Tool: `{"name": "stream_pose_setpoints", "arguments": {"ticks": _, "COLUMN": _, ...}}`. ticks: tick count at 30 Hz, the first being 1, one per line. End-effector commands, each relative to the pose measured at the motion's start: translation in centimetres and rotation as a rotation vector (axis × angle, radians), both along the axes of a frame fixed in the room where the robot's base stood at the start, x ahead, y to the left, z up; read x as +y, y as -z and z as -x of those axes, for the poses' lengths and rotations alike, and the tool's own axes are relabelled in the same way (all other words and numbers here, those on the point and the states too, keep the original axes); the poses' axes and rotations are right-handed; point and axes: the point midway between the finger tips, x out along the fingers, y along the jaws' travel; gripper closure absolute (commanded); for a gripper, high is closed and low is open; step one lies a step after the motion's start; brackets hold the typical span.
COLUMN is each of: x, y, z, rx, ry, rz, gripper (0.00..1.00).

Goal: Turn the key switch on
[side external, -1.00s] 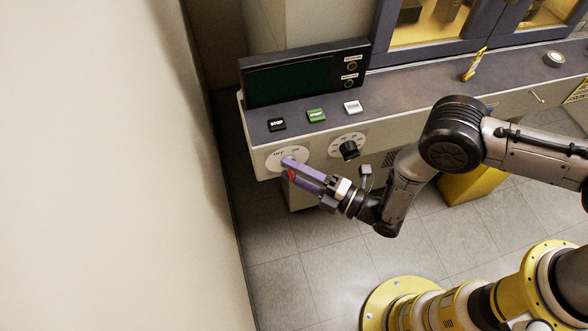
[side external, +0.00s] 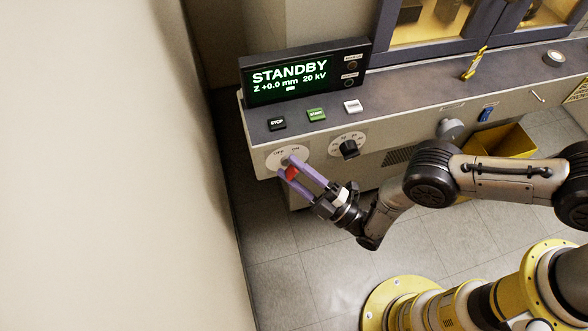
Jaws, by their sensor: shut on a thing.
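The key switch has a round white OFF/ON plate (side external: 274,158) on the machine's front panel at the left. A red key (side external: 292,173) shows between the purple fingers of my gripper (side external: 290,167). My gripper is shut on the red key, right in front of the plate. The fingers hide part of the key and the lower right of the plate. The display (side external: 305,76) above the panel is lit and reads STANDBY, Z +0.0 mm, 20 kV.
Black STOP (side external: 277,124), green START (side external: 316,114) and a white button (side external: 353,106) sit on the ledge above. A black dial (side external: 349,149) is right of the key plate. A yellow bin (side external: 511,145) stands at the right. A wall (side external: 110,170) rises at the left.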

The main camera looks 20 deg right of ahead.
Motion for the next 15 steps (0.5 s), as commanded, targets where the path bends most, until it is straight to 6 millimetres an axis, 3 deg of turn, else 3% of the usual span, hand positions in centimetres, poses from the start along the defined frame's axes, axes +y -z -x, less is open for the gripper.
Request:
{"name": "stream_pose_setpoints", "arguments": {"ticks": 8, "x": -0.07, "y": 0.02, "z": -0.08, "rx": 0.0, "ry": 0.003, "rz": 0.0, "gripper": 1.0}}
{"name": "stream_pose_setpoints", "arguments": {"ticks": 9, "x": -0.07, "y": 0.02, "z": -0.08, "rx": 0.001, "ry": 0.003, "rz": 0.001, "gripper": 0.45}}
{"name": "stream_pose_setpoints", "arguments": {"ticks": 13, "x": -0.06, "y": 0.01, "z": -0.07, "rx": 0.001, "ry": 0.003, "rz": 0.001, "gripper": 0.21}}
{"name": "stream_pose_setpoints", "arguments": {"ticks": 15, "x": -0.04, "y": 0.01, "z": -0.06, "rx": 0.0, "ry": 0.002, "rz": 0.001, "gripper": 0.2}}
